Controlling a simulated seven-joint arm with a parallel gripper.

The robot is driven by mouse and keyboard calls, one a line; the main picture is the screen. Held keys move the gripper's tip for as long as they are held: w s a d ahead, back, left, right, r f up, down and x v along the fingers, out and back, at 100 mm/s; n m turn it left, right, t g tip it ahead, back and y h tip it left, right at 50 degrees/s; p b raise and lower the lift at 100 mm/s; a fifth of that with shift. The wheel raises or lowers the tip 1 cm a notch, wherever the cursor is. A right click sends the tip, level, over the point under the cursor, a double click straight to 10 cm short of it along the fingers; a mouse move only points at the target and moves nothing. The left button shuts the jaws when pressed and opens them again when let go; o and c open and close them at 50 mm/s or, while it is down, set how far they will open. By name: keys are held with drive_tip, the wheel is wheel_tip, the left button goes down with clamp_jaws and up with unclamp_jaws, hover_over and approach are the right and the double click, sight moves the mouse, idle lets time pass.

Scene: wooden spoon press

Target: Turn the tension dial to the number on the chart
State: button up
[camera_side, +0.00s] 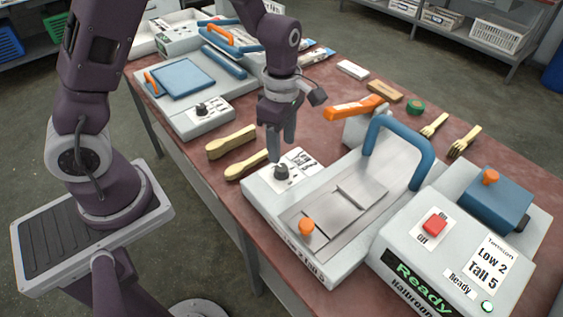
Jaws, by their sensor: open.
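The tension dial (281,173) is a small black knob on a white scale label at the left end of the near press (262,190). Its numbers and pointer are too small to read. My gripper (281,148) points down just above the dial, fingers open. It looks apart from the knob, though contact is hard to judge. The chart (487,267) is a white card headed "Tension" on the control box at right, reading "Low 2" and "Tall 5".
Wooden spoons (231,142) lie between the presses. The control box (408,240) reads "Ready" and has a red button (435,223).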

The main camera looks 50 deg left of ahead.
sight(282, 167)
wheel_tip(282, 167, down, 7)
drive_tip(key=shift+r, duration=0.1)
clamp_jaws()
